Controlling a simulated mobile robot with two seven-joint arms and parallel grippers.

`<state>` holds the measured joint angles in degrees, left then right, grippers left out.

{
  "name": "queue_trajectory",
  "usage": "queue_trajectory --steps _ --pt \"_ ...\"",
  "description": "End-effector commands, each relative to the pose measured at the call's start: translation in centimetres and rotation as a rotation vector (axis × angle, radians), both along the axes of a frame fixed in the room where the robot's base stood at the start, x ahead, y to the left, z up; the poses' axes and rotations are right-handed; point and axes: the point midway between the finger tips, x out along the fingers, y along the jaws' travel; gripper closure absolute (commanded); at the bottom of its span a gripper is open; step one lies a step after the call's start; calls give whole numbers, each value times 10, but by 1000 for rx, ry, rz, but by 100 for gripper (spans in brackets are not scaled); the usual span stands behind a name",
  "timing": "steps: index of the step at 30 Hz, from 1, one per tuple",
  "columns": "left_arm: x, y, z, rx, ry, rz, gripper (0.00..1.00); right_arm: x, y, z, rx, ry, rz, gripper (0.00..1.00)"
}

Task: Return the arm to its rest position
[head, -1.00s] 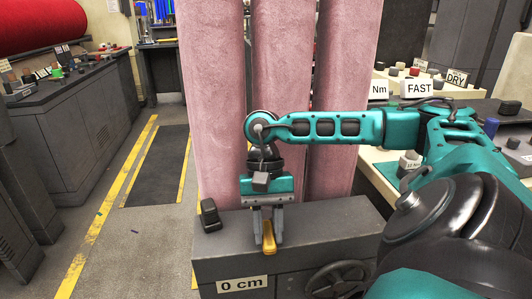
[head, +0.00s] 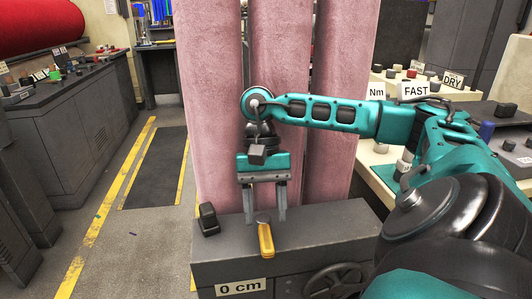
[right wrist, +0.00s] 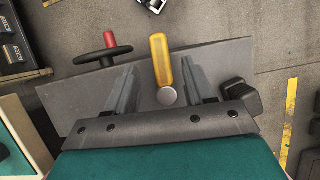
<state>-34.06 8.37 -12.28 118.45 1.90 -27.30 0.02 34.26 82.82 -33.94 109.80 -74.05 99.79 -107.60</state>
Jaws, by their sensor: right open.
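My right gripper (head: 265,218) is open and empty, pointing down just above the grey machine top (head: 325,222). A yellow-handled lever (head: 266,240) stands on that machine below and between its fingers, apart from them. In the right wrist view my right gripper (right wrist: 158,88) shows its two fingers spread to either side of the yellow lever (right wrist: 161,62). My right arm reaches in from the right in the head view. My left gripper does not show.
Pink felt rolls (head: 210,110) stand upright close behind the gripper. A black knob (head: 208,218) sits on the machine's left, and a handwheel (head: 338,282) is on its front. A bench with FAST (head: 415,90) and DRY (head: 454,80) signs lies at the right.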

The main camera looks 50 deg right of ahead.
Motion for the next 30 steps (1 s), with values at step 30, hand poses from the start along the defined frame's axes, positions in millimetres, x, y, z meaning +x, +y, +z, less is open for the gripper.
queue_trajectory --steps 30 --pt "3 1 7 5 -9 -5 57 7 -7 24 0 1 0 47"
